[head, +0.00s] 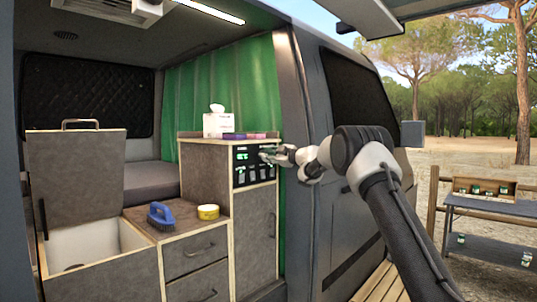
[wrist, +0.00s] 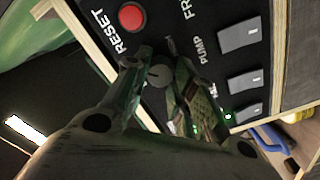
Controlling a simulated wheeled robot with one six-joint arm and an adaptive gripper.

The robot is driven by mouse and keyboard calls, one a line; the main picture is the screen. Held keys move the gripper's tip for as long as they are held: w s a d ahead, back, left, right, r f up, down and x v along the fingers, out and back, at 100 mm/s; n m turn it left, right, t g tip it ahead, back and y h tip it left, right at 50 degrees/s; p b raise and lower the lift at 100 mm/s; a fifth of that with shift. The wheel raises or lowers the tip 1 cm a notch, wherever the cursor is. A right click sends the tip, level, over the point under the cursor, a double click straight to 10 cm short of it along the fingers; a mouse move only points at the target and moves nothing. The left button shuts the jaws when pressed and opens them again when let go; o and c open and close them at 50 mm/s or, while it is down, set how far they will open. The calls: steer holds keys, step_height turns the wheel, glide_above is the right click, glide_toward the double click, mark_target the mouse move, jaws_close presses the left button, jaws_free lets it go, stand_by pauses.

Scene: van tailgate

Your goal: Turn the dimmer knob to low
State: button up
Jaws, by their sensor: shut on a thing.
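The control panel (head: 254,164) is a black plate on the front of the tall grey cabinet, with green lit markings. In the wrist view the panel (wrist: 197,28) shows white lettering, among it RESET and PUMP. The dimmer knob (wrist: 158,76) is a small round grey knob with a dark pointer line. My gripper (wrist: 160,84) is shut on the knob, one finger on each side of it. In the head view my gripper (head: 272,154) reaches the panel from the right and covers part of it. The knob's scale marks are mostly hidden behind the fingers.
A red button (wrist: 131,18) and several grey rocker switches (wrist: 239,34) sit close to the fingers. A tissue box (head: 218,123) stands on the cabinet top. A blue brush (head: 160,216) and a yellow roll (head: 208,212) lie on the lower counter. The van's side wall is right of the panel.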

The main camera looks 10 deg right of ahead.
steer(key=n, duration=0.7)
steer(key=shift+r, duration=0.3)
steer(key=n, duration=0.4)
steer(key=shift+r, duration=0.1)
steer(key=shift+r+n, duration=0.2)
steer(key=shift+n, duration=9.9)
steer(key=shift+a, duration=0.1)
steer(key=o, duration=1.1)
steer(key=shift+s, duration=0.15)
steer(key=shift+c, duration=0.2)
steer(key=shift+f, duration=0.3)
steer(key=v, duration=1.2)
steer(key=shift+r, duration=0.15)
